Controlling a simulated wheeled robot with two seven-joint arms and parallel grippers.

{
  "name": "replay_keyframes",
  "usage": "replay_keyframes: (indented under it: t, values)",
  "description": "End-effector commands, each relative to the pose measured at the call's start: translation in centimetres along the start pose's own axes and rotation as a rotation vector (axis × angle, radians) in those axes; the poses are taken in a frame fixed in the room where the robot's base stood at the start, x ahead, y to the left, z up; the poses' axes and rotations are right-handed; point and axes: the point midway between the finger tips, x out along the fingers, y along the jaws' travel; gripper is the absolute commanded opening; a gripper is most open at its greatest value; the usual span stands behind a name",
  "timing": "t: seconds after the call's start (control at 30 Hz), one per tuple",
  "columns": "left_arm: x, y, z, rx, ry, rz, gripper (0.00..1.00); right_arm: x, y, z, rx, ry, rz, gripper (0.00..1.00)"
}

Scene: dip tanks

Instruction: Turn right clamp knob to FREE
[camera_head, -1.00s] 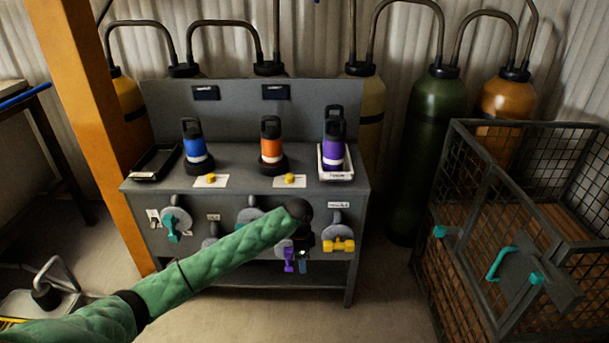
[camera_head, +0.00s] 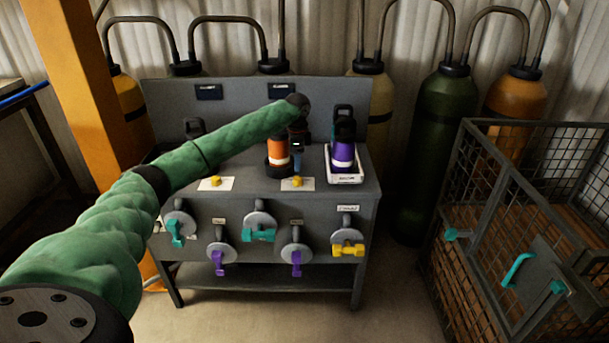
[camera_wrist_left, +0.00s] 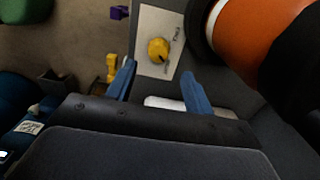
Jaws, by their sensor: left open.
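The right clamp knob (camera_head: 297,182) is a small yellow knob on a white plate on the grey bench top, in front of the orange bottle (camera_head: 278,153). In the left wrist view the knob (camera_wrist_left: 158,50) sits just beyond the fingertips, with a dark pointer mark; the plate's small lettering is too small to read. My left gripper (camera_head: 297,160) hangs above the bench top beside the orange bottle, behind the knob in the head view. Its two blue fingers (camera_wrist_left: 160,82) are apart with nothing between them. A second yellow knob (camera_head: 215,182) is at the left. My right gripper is not in view.
The orange bottle (camera_wrist_left: 250,40) is close beside the fingers. A purple bottle (camera_head: 343,152) stands in a white tray (camera_head: 346,180) at the right. Coloured valve handles, such as the yellow one (camera_head: 348,250), line the bench front. A mesh cage (camera_head: 480,215) stands at the right.

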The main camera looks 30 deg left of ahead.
Motion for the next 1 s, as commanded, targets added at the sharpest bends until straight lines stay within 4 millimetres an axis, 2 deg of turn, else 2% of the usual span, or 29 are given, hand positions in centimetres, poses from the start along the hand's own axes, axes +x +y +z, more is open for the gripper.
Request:
replay_keyframes:
  t: [0.5, 0.7, 0.9, 0.93, 1.0]
  values:
    - [6.4, 0.1, 0.0, 0.0, -0.001, 0.001, 0.52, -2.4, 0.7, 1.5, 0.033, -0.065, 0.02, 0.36]
    - [7.3, 0.1, 0.0, 0.0, -0.001, 0.0, 0.52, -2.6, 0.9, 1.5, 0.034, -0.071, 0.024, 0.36]
    - [7.4, 0.1, 0.0, 0.0, 0.0, 0.0, 0.52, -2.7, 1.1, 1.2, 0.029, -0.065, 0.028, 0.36]
    - [7.4, 0.1, 0.0, 0.0, 0.0, 0.0, 0.5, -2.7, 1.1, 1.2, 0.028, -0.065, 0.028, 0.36]
    - [7.4, 0.1, 0.0, 0.0, 0.0, 0.0, 0.36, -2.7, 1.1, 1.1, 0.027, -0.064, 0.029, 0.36]
